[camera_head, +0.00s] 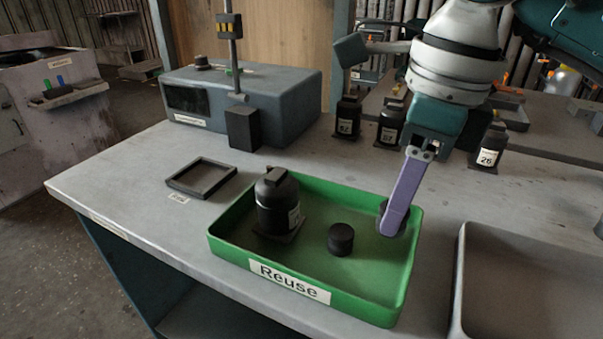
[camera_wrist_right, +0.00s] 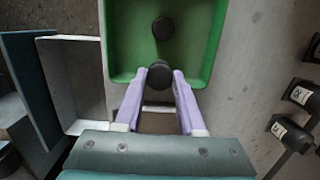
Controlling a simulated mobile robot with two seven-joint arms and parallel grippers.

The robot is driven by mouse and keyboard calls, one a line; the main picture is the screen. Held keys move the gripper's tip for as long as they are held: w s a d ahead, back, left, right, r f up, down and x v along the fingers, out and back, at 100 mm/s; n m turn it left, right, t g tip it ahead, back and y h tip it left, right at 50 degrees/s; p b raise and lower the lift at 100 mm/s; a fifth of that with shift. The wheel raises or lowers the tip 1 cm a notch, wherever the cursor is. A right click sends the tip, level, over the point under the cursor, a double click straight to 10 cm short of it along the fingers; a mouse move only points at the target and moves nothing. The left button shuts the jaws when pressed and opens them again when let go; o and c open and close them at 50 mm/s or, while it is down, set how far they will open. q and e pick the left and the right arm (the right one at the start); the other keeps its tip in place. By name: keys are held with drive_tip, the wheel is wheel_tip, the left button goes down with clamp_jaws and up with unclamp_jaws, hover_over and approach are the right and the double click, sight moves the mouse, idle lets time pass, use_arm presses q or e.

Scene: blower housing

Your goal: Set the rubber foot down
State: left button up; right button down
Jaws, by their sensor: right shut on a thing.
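My right gripper (camera_head: 397,212) reaches down into the right end of the green Reuse tray (camera_head: 228,253). Its purple fingers are shut on a black round rubber foot (camera_head: 382,207), partly hidden behind the near finger. In the right wrist view the held foot (camera_wrist_right: 159,75) sits between the fingertips (camera_wrist_right: 163,76), over the tray's edge region. I cannot tell whether it touches the tray floor. A second black rubber foot (camera_head: 341,239) stands in the tray, left of the gripper, and also shows in the wrist view (camera_wrist_right: 162,28). My left gripper is not in view.
A black blower housing (camera_head: 272,203) with a tag stands in the tray's left part. A small black square tray (camera_head: 201,178) and a grey-blue machine (camera_head: 270,100) are behind. A grey bin (camera_head: 462,275) is at the right. Several tagged black units (camera_head: 489,148) stand at the back right.

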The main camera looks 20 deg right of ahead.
drive_tip(key=shift+f, duration=2.85)
drive_tip(key=shift+b, duration=0.3)
drive_tip(key=shift+f, duration=0.25)
drive_tip(key=c, duration=0.5)
unclamp_jaws()
drive_tip(key=shift+r, duration=0.1)
drive_tip(key=r, duration=0.8)
drive_tip(key=s+d+r, duration=0.1)
drive_tip(key=r, duration=0.3)
drive_tip(key=shift+r+p, duration=0.15)
drive_tip(key=shift+p, duration=0.2)
